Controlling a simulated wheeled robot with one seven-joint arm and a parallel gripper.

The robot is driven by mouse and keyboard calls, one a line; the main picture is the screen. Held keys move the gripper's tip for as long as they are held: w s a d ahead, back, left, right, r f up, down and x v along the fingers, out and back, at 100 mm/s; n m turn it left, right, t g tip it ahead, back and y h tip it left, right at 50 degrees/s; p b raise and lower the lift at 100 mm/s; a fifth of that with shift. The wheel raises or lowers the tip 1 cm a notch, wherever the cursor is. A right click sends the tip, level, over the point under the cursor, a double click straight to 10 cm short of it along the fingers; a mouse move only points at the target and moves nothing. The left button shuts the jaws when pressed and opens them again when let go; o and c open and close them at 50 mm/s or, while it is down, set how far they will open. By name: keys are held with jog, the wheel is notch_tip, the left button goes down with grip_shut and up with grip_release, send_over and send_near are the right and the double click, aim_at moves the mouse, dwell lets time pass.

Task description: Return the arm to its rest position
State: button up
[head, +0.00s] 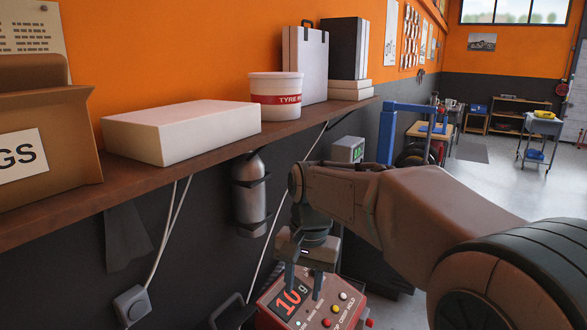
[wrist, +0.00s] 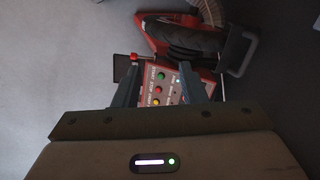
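My arm reaches from the lower right of the head view toward the wall. My gripper (head: 303,283) hangs at its end, fingers pointing down, above a red control box (head: 322,312). The fingers also show in the wrist view (wrist: 158,84), spread apart with nothing held between them. The gripper is open. The red control box, with its coloured buttons, shows beyond and between the fingers in the wrist view (wrist: 159,91). I cannot tell the exact gap between fingertips and box.
A wooden shelf (head: 210,160) along the left wall holds a white box (head: 180,130), a tub (head: 275,97) and cases. A grey cylinder (head: 249,196) hangs below it. A blue post (head: 386,138) stands behind my arm. Open floor (head: 500,180) lies at the back right.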

jog(key=s+d+f+n+t, duration=0.1)
jog(key=s+d+f+t, duration=0.1)
jog(key=s+d, duration=0.4)
jog(key=s+d+f+n+t, duration=0.2)
jog(key=s+d, duration=0.5)
jog(key=s, duration=0.2)
jog(key=shift+s+f+h, duration=0.25)
jog(key=shift+f+h, duration=0.15)
jog(key=shift+d, duration=0.1)
dwell(1.0)
